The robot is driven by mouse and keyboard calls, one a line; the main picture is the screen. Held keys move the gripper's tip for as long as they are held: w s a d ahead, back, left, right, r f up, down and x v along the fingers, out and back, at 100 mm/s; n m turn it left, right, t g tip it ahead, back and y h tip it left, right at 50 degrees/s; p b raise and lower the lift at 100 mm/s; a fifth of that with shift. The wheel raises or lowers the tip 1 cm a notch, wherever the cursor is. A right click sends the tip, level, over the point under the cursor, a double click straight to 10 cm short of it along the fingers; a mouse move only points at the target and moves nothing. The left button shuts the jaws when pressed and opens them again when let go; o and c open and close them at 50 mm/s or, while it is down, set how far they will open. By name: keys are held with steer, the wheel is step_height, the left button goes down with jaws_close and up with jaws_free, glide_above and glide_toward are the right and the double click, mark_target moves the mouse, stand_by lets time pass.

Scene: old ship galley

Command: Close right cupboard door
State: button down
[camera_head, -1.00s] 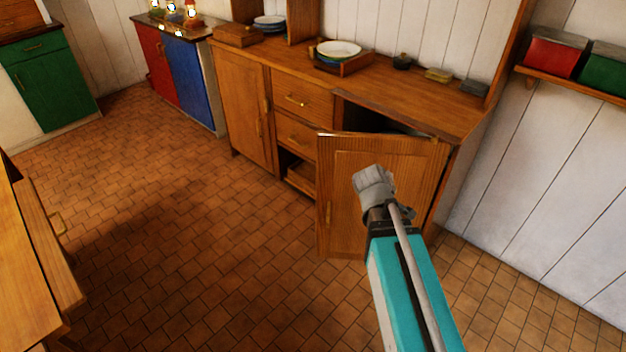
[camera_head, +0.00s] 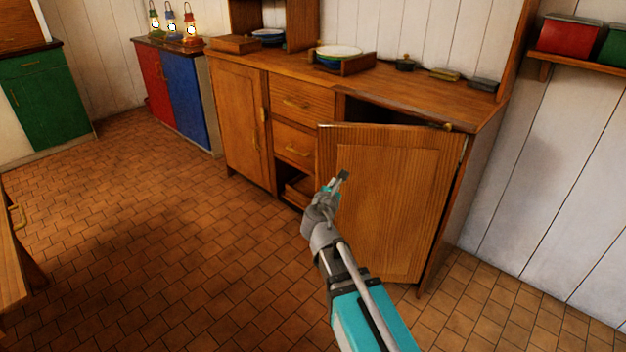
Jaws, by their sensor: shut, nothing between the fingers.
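The right cupboard door (camera_head: 400,190) of the wooden sideboard stands open, swung out toward me, with its hinge side at the right. A dark gap into the cupboard shows above its top edge. My gripper (camera_head: 341,176) is shut and empty, in front of the door's left part in the picture. I cannot tell whether its tip touches the door. My arm hides the door's lower left corner. The left cupboard door (camera_head: 238,120) is closed.
Two drawers (camera_head: 304,103) sit between the doors, above an open shelf space. Plates in a wooden tray (camera_head: 368,66) and small tins stand on the sideboard top (camera_head: 420,85). The tiled floor (camera_head: 150,220) is clear. A table edge (camera_head: 12,255) is at the left.

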steer(key=a+f+n+t+y+b, duration=0.1)
steer(key=a+f+n+y+b, duration=0.1)
steer(key=a+n, duration=0.4)
steer(key=shift+w+a+f+t+y+b, duration=0.15)
steer(key=shift+a+f+t+y+b, duration=0.2)
steer(key=shift+b, duration=0.35)
steer(key=shift+d, duration=0.15)
